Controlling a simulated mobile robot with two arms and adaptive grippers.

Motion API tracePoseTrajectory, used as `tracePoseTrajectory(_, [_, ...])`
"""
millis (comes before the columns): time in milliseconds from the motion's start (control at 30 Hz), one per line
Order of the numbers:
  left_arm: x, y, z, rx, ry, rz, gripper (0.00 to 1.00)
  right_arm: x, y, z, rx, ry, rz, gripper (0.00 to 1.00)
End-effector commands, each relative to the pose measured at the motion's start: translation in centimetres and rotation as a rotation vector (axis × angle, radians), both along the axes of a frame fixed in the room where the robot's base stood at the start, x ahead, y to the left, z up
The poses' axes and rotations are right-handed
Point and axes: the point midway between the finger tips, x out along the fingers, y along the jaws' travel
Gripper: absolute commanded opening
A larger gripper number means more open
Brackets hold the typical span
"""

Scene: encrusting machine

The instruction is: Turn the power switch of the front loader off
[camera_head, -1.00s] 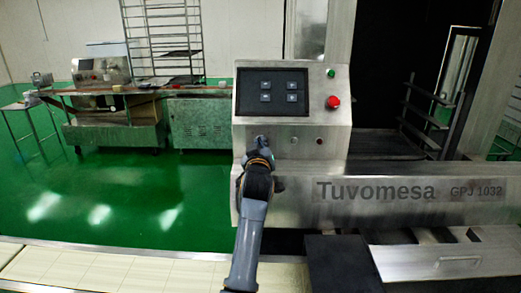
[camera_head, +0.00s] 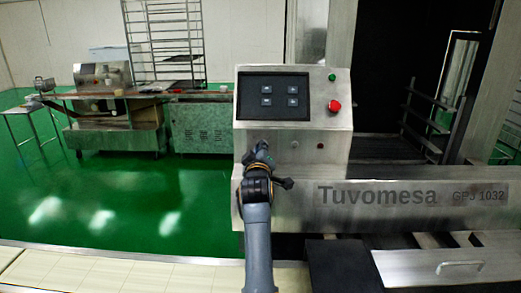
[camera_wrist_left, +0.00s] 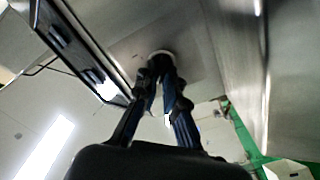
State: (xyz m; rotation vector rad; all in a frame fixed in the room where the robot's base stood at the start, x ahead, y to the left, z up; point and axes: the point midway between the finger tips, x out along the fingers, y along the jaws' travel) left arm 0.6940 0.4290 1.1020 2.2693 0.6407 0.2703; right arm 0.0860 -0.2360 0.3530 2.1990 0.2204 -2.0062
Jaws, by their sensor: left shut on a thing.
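The front loader (camera_head: 335,150) is the steel machine marked "Tuvomesa GPJ 1032". Its sloped front panel fills the middle of the head view. My left gripper (camera_head: 261,147) reaches up to the lower left of this panel, and its arm hides part of the front below. In the left wrist view my left gripper (camera_wrist_left: 160,68) has its fingertips closed together on a small round power switch (camera_wrist_left: 161,52) on the steel face. The fingers cover most of the switch, so its setting cannot be read. My right gripper is not in view.
Above the switch is a dark screen (camera_head: 272,94) with several buttons. A red button (camera_head: 334,106) and a green button (camera_head: 332,77) sit to its right. A small knob (camera_head: 295,145) is right of my gripper. Green floor (camera_head: 130,200) is open at left.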

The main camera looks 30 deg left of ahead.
Motion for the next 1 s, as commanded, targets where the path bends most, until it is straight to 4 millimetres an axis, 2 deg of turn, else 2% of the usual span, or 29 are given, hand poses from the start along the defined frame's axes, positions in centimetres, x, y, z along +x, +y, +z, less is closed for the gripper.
tracePoseTrajectory(200, [0.0, 0.0, 0.0, -0.003, -0.002, 0.0, 0.0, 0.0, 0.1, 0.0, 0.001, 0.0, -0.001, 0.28])
tracePoseTrajectory(233, [0.0, 0.0, 0.0, -0.003, -0.002, 0.0, 0.11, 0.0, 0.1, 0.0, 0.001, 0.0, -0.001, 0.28])
tracePoseTrajectory(333, [0.0, 0.0, 0.0, -0.002, -0.001, 0.0, 0.32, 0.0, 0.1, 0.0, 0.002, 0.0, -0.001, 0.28])
tracePoseTrajectory(633, [0.0, 0.0, 0.1, -0.001, -0.001, 0.0, 0.32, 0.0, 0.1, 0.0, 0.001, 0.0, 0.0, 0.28])
tracePoseTrajectory(733, [0.0, 0.0, 0.7, -0.001, -0.003, 0.001, 0.32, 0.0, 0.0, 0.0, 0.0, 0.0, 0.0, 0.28])
tracePoseTrajectory(867, [0.0, 0.0, 2.8, 0.0, -0.005, 0.0, 0.32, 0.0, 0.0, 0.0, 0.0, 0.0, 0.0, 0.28])
tracePoseTrajectory(1000, [0.0, 0.0, 5.7, 0.0, -0.007, 0.0, 0.32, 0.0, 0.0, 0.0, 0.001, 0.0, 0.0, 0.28])
